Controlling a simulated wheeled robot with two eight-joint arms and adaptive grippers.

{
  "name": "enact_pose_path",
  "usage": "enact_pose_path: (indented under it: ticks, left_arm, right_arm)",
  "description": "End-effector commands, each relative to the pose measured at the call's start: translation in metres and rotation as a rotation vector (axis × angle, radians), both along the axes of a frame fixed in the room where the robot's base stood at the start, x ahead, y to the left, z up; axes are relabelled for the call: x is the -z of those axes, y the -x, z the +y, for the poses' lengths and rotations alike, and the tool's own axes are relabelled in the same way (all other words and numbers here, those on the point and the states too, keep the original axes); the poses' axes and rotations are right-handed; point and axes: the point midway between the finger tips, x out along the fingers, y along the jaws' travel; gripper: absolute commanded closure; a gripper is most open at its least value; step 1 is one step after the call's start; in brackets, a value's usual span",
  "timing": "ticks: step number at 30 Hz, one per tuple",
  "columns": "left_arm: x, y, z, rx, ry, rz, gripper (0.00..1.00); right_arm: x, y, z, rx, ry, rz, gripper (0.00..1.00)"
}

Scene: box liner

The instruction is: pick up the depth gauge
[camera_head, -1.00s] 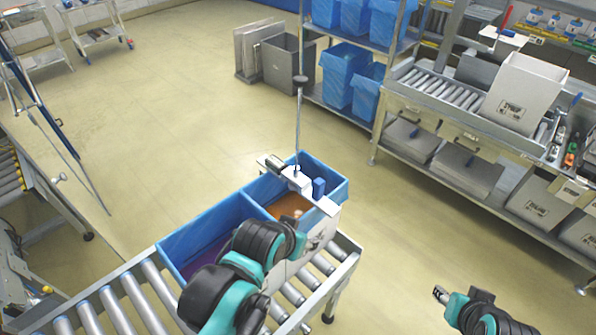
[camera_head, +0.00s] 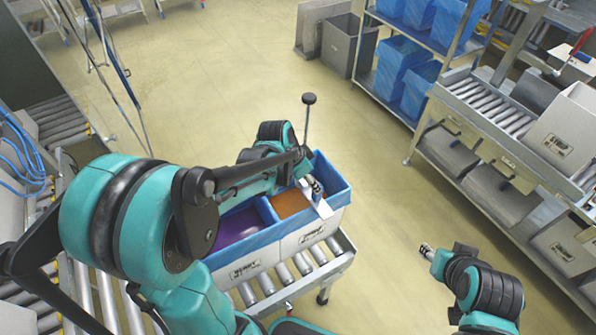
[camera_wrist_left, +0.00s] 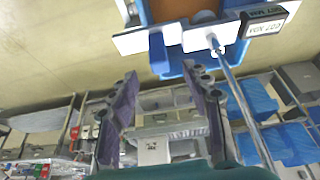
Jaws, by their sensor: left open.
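The depth gauge has a thin upright rod with a black knob (camera_head: 309,99) and a white crossbar (camera_head: 325,208) on the rim of the blue-lined box. In the left wrist view, the white crossbar (camera_wrist_left: 130,42), a blue block and the slanting rod (camera_wrist_left: 240,100) show. My left gripper (camera_wrist_left: 162,92) is open and empty, with the rod to the right of its fingers and the crossbar beyond their tips. In the head view my left arm hides most of that gripper. My right gripper (camera_head: 427,250) hangs over the floor, away from the gauge; its jaws are too small to read.
Two boxes with blue liners (camera_head: 245,238) stand on a roller conveyor (camera_head: 300,272); one shows a purple bottom, one orange. A shelf with blue bins (camera_head: 402,65) and a workbench with a white box (camera_head: 565,130) stand right. The floor between is free.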

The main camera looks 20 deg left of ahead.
Motion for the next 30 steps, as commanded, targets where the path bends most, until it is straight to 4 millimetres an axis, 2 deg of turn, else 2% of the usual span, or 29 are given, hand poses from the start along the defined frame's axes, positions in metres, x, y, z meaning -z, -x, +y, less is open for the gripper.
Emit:
enact_pose_path:
  ticks: [15, 19, 25, 26, 30]
  left_arm:
    - [0.064, -0.018, -0.017, 0.004, 0.001, 0.0, 0.52]
    - [0.072, -0.021, -0.019, 0.001, 0.001, 0.0, 0.52]
    - [0.072, -0.021, -0.019, 0.001, 0.0, 0.0, 0.52]
    - [0.072, -0.021, -0.019, 0.001, 0.0, 0.0, 0.54]
    - [0.072, -0.021, -0.019, 0.001, 0.0, 0.0, 0.91]
  right_arm:
    - [0.018, 0.0, 0.0, 0.0, 0.0, 0.0, 0.6]
    - [0.019, 0.0, 0.0, 0.0, 0.0, 0.0, 0.6]
    - [0.019, 0.0, 0.0, 0.0, 0.0, 0.0, 0.6]
    - [0.019, 0.0, 0.0, 0.0, 0.0, 0.0, 0.6]
    - [0.019, 0.0, 0.0, 0.0, 0.0, 0.0, 0.6]
